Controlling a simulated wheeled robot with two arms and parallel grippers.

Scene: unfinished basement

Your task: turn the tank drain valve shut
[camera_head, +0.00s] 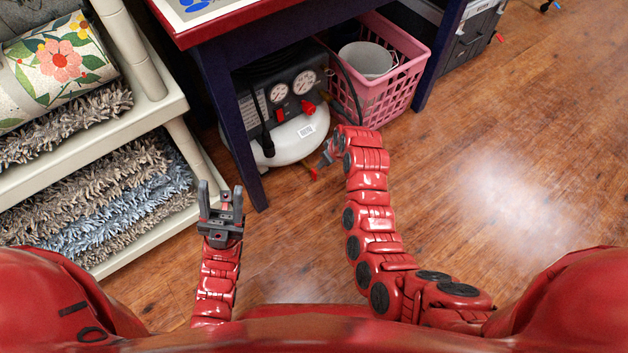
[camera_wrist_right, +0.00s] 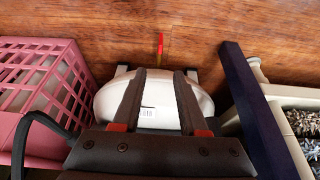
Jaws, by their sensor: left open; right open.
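The air compressor's white tank (camera_head: 300,137) lies under the dark blue table. A small red drain valve handle (camera_head: 313,173) shows low at the tank's near side. In the right wrist view the red handle (camera_wrist_right: 160,42) stands out past the tank (camera_wrist_right: 153,98), between and beyond the fingertips. My right gripper (camera_head: 326,154) is beside the tank, partly hidden by its own wrist in the head view. In the wrist view this gripper (camera_wrist_right: 160,73) is open, apart from the handle. My left gripper (camera_head: 221,193) is open and empty, left of the table leg.
A pink basket (camera_head: 382,98) with a white bucket (camera_head: 364,60) stands right of the compressor. A table leg (camera_head: 238,150) stands left of it, also seen in the wrist view (camera_wrist_right: 255,110). A shelf with rugs (camera_head: 110,205) is at left. The wooden floor (camera_head: 500,170) is clear at right.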

